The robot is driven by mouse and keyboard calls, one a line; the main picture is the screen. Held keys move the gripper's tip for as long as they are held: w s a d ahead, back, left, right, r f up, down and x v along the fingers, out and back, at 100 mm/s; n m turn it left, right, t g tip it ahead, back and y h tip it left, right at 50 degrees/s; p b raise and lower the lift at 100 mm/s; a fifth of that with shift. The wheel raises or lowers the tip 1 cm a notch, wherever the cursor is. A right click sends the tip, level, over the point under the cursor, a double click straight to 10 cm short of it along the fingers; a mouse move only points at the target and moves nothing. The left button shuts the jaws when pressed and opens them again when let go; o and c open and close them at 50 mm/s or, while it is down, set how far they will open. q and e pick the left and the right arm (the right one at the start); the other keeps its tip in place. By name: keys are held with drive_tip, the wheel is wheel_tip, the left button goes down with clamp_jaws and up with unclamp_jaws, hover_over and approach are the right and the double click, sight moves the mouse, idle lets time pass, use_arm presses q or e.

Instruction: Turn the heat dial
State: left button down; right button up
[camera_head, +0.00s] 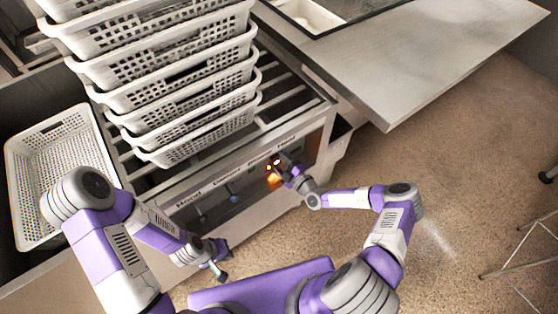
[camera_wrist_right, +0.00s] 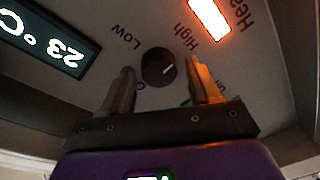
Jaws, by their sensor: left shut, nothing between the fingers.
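The heat dial (camera_wrist_right: 158,67) is a small dark round knob with a pale pointer mark, on a grey panel in the right wrist view. The mark points toward the right, below the word High. My right gripper (camera_wrist_right: 163,80) is open, with one finger on each side of the dial and visible gaps between; contact is not clear. My left gripper (camera_head: 220,272) is shut and empty, low in front of the machine.
An orange lamp (camera_wrist_right: 210,18) glows beside the dial. A display (camera_wrist_right: 45,42) reads 23 °C upside down. A blue knob (camera_head: 234,197) is further left on the panel. Stacked white baskets (camera_head: 170,75) stand on the rollers; another basket (camera_head: 62,150) is at left. A metal table (camera_head: 420,55) is at right.

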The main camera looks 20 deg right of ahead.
drive_tip(key=shift+o, duration=0.2)
drive_tip(key=shift+s+d, duration=0.1)
drive_tip(key=shift+s+d, duration=0.15)
drive_tip(key=shift+s, duration=0.15)
drive_tip(key=p+v, duration=0.2)
drive_tip(key=v, duration=0.4)
drive_tip(key=shift+s, duration=0.3)
drive_tip(key=shift+d, duration=0.1)
